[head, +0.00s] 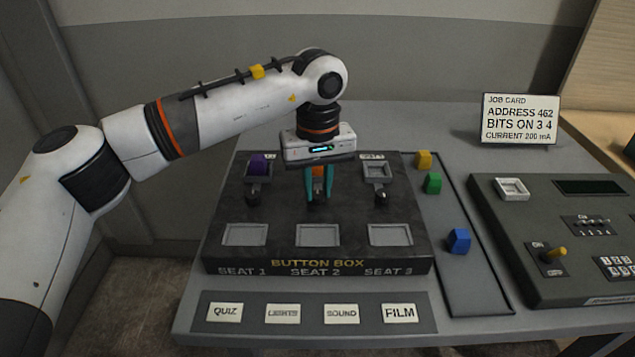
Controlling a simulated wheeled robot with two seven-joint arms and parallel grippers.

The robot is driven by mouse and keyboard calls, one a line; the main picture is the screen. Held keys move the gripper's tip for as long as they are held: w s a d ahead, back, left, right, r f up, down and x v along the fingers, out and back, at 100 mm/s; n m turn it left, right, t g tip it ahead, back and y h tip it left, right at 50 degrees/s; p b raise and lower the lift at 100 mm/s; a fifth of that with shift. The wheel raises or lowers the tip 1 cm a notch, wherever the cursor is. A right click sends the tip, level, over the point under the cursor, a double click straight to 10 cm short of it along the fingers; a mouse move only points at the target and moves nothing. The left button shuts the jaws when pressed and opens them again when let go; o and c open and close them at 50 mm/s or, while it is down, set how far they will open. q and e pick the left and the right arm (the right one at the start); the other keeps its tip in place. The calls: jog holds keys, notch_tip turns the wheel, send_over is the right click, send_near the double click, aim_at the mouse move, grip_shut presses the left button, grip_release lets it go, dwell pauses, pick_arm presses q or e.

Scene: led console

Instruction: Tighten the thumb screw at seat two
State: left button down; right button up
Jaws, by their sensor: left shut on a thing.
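The button box (275,199) stands on the table with its seats labelled 1 to 3 from left to right. My left gripper (318,198) points straight down over seat two. Its teal fingers are shut on the thumb screw of seat two (317,197), a small dark knob mostly hidden between them. An orange block (318,170) shows between the fingers, in the seat behind the screw. Seat one holds a purple block (258,164) with its own dark thumb screw (253,198) in front. Seat three (376,171) looks empty, with its screw (381,198) in front. My right gripper is out of view.
A tray (480,300) right of the box holds yellow (424,159), green (432,183) and blue (459,240) blocks. A console (560,220) with switches stands further right. A job card (520,119) stands behind. Label cards (283,313) lie in front.

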aim_at(318, 194)
pick_arm(q)
jog(key=shift+w+r, duration=0.15)
jog(key=shift+r, duration=0.1)
jog(key=c, duration=1.3)
grip_release()
jog(key=shift+o, duration=0.5)
jog(key=shift+f, duration=0.15)
notch_tip(318, 194, up, 12)
jog(key=shift+s, duration=0.2)
